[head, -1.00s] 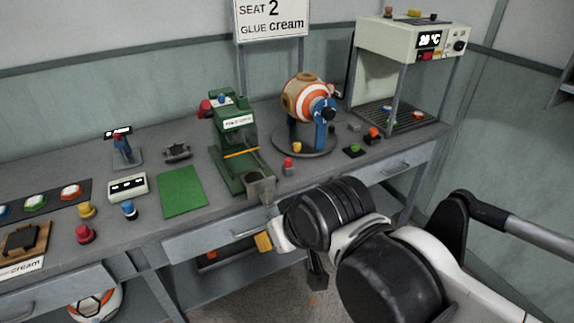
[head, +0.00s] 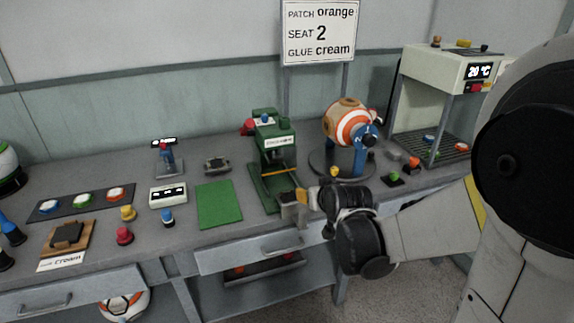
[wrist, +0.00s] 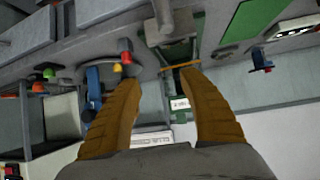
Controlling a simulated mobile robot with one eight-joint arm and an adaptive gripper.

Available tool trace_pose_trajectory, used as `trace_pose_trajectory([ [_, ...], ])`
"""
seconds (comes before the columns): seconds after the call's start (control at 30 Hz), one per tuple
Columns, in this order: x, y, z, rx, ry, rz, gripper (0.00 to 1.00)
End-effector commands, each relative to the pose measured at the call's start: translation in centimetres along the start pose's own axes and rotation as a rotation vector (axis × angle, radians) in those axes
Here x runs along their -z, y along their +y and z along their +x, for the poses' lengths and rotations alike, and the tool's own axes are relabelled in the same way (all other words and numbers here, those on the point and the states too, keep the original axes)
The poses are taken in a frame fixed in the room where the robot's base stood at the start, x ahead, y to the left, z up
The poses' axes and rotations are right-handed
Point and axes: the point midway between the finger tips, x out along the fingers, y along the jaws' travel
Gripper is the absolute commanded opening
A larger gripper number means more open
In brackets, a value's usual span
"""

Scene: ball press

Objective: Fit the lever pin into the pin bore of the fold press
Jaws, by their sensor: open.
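The green fold press (head: 270,140) stands on the bench with a white label, a red knob at its left and a blue one on top. It also shows upside down in the wrist view (wrist: 180,93). A thin orange bar (head: 280,173) lies across its lower part, also seen in the wrist view (wrist: 182,65). I cannot tell whether this bar is the lever pin. The pin bore is too small to make out. My gripper (wrist: 160,80) is open, with nothing between its orange-brown fingers. It is at the bench's front edge, near the press's grey front block (head: 293,212).
A striped ball (head: 346,122) on a blue stand is right of the press, with small coloured knobs (head: 394,178) nearby. A heater cabinet (head: 447,70) stands farther right. A green mat (head: 218,204) lies left of the press. A drawer (head: 262,249) is below.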

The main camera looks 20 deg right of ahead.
Motion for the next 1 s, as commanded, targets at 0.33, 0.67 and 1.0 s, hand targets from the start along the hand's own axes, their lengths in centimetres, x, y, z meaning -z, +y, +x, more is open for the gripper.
trace_pose_trajectory([
  [0.33, -2.3, 7.0, 8.5, -0.093, 0.169, 0.042, 0.5],
  [0.67, -2.2, 8.2, 11.9, -0.106, 0.193, 0.046, 0.5],
  [1.0, -1.7, 8.7, 15.8, -0.106, 0.192, 0.046, 0.5],
])
